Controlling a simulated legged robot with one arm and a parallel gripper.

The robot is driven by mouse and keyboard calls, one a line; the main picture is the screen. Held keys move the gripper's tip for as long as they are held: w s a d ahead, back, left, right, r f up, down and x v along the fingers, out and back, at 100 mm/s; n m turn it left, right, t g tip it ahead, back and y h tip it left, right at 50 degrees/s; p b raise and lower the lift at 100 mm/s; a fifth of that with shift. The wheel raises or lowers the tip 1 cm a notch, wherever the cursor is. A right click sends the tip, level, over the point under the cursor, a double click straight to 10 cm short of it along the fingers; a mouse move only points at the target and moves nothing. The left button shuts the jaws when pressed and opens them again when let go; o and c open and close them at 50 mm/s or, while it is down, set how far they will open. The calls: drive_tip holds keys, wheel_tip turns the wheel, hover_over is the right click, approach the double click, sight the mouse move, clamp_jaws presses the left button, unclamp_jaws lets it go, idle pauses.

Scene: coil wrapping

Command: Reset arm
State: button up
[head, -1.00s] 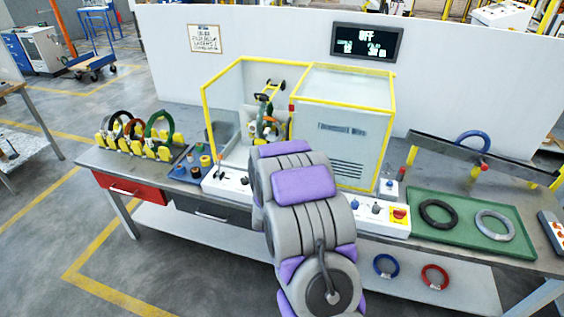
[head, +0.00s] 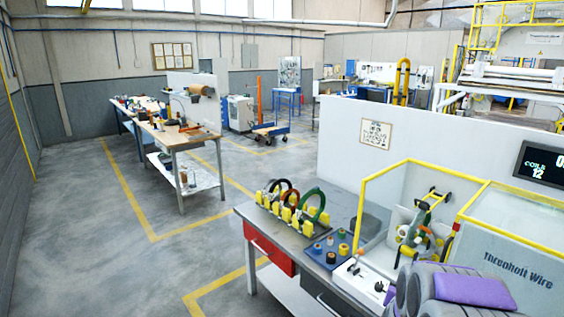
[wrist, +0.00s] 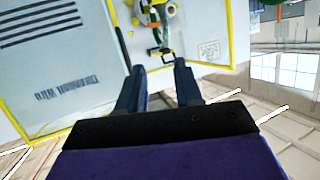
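My gripper (wrist: 158,76) shows in the wrist view with its two dark fingers spread apart and nothing between them. Beyond the fingertips is the wrapping machine, which appears turned over in this view. In the head view, my grey and purple arm rises at the bottom right corner, in front of the wrapping machine (head: 520,258). The gripper itself is not visible in the head view. The machine has a yellow frame, an open bay with a green and yellow mechanism (head: 425,225), and a pale housing.
The workbench (head: 262,215) holds a yellow rack (head: 292,215) with several coils, a blue tray (head: 318,257) and a white control panel (head: 358,278). A white partition (head: 405,150) stands behind. Another wooden-topped bench (head: 172,138) stands farther left. Open floor (head: 110,250) lies to the left.

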drive_tip(key=s+a+r+n+g+y, duration=0.1)
drive_tip(key=s+a+n+g+y, duration=0.2)
drive_tip(key=s+a, duration=0.55)
drive_tip(key=s+a+r+n+g+y, duration=0.1)
drive_tip(key=s+a+r+g+y, duration=0.2)
drive_tip(key=s+a, duration=0.55)
drive_tip(key=s+a+r+n+g, duration=0.1)
drive_tip(key=s+g, duration=0.1)
drive_tip(key=s, duration=0.6)
drive_tip(key=s+a+r+g, duration=0.1)
drive_tip(key=s+a+g, duration=0.1)
drive_tip(key=s, duration=0.7)
drive_tip(key=s+a+r+n+g+y, duration=0.1)
drive_tip(key=s+g, duration=0.3)
drive_tip(key=s, duration=0.5)
drive_tip(key=shift+a+n, duration=0.3)
drive_tip(key=shift+a, duration=0.1)
